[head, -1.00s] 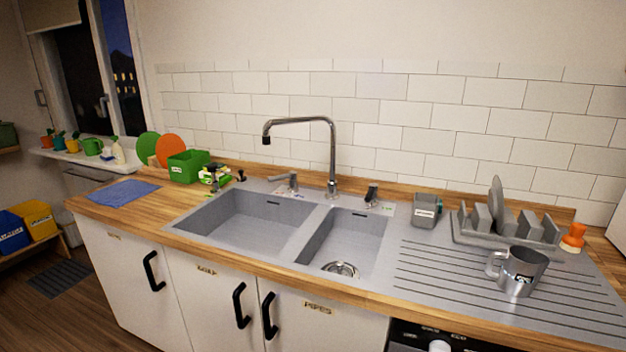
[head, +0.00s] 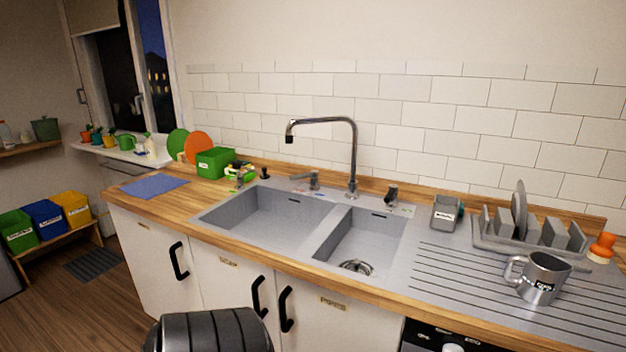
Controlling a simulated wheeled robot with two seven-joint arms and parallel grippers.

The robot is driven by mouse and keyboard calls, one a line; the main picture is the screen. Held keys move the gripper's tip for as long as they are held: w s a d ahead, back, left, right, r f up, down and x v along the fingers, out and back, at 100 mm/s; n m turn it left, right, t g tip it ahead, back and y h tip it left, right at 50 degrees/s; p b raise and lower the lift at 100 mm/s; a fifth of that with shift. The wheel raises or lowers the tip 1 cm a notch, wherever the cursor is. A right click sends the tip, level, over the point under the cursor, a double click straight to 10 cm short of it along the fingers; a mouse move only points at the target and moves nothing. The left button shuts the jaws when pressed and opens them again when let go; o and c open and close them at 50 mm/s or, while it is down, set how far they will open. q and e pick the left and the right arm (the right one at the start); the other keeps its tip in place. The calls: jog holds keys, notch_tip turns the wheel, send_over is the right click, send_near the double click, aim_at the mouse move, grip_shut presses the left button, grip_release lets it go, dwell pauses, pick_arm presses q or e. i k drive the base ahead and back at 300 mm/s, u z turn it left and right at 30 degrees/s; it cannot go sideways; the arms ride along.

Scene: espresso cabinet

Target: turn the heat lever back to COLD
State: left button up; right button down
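A small metal lever (head: 313,180) stands on the sink's back rim, left of the tap (head: 353,150), with small red and blue marks by its base. It appears to be the heat lever. Its handle points to the left, and the lettering is too small to read. A second, darker knob (head: 390,196) stands right of the tap, with a greenish mark near it. Neither of my grippers is in view.
The double sink (head: 268,212) is empty. A metal mug (head: 541,279) and a dish rack (head: 530,238) stand on the drainboard at right. A grey caddy (head: 446,213), a green box (head: 215,162) and a blue cloth (head: 155,186) are on the counter. Space before the lever is clear.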

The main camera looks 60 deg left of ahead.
aim_at(314, 174)
jog(key=k, duration=0.9)
jog(key=u, duration=1.05)
jog(key=i, duration=0.5)
